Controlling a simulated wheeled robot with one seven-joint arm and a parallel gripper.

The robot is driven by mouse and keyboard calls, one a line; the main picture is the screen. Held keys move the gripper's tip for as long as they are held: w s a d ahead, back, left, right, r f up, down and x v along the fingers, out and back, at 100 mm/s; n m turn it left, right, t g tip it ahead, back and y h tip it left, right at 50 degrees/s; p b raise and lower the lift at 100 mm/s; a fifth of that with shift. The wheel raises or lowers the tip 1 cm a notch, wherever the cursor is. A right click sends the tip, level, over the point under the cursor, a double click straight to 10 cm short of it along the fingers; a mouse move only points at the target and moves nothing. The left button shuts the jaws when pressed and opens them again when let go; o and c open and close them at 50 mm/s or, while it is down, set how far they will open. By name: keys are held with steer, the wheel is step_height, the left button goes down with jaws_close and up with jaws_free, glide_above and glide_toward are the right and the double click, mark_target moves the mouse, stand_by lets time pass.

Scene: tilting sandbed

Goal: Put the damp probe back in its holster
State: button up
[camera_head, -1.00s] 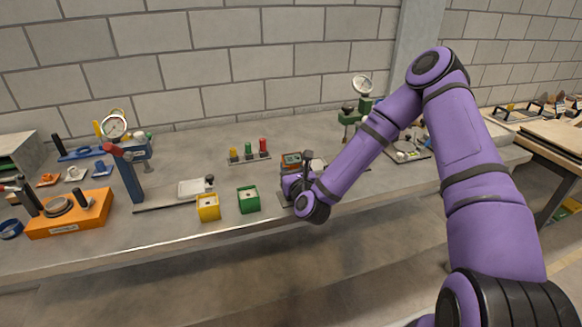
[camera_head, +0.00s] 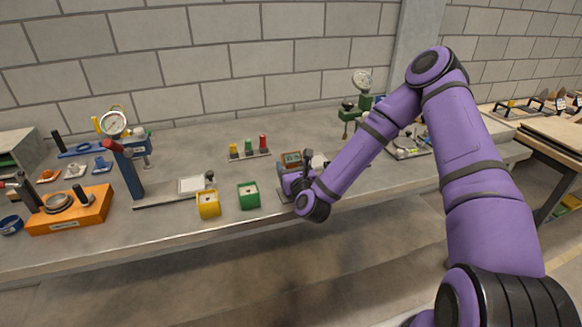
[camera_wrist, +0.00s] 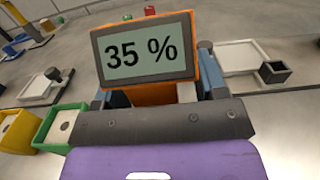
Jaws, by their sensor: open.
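An orange-framed device with a screen (camera_wrist: 150,50) reading "35 %" stands at the bench's front part, and it also shows in the head view (camera_head: 291,159). It may be the damp probe's meter or the probe itself; I cannot tell which. My gripper (camera_wrist: 160,92) is open, with blue-grey fingers on either side of the orange body. In the head view my gripper (camera_head: 297,183) is low over the bench, just in front of the device. Whether the fingers touch it is unclear. A yellow box (camera_head: 208,204) and a green box (camera_head: 248,196) stand left of it. No holster is clearly identifiable.
A rack with yellow, green and red pegs (camera_head: 250,154) stands behind. A white tray (camera_head: 192,185) lies left; another pale tray (camera_wrist: 237,57) is right of the device, beside a small black box (camera_wrist: 274,72). An orange block (camera_head: 68,212) and dial gauge (camera_head: 113,123) are far left.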

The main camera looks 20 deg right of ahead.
steer(key=s, duration=1)
steer(key=shift+s+f, duration=0.2)
steer(key=shift+s, duration=0.15)
steer(key=shift+w, duration=0.1)
step_height(320, 180, up, 4)
steer(key=w+a+n+g+y, duration=0.2)
steer(key=n+g+y, duration=0.25)
steer(key=n, duration=1.05)
steer(key=s+d+r+n+g+h, duration=0.2)
steer(key=s+d+r+n+g, duration=0.15)
steer(key=r+n, duration=0.4)
steer(key=s+d+r+n+g+h, duration=0.2)
steer(key=s+r+n, duration=0.3)
steer(key=r+n, duration=0.3)
steer(key=s+d+r+n+g, duration=0.1)
steer(key=s+r, duration=0.3)
steer(key=s, duration=0.3)
steer(key=s+d+r+n+g, duration=0.1)
steer(key=s+r+n, duration=0.1)
steer(key=s+r, duration=0.2)
steer(key=s+d+r+n+g, duration=0.1)
steer(key=s+r, duration=0.3)
steer(key=s, duration=0.7)
steer(key=shift+d+r+n, duration=0.2)
steer(key=shift+r+n, duration=0.2)
steer(key=shift+n, duration=0.35)
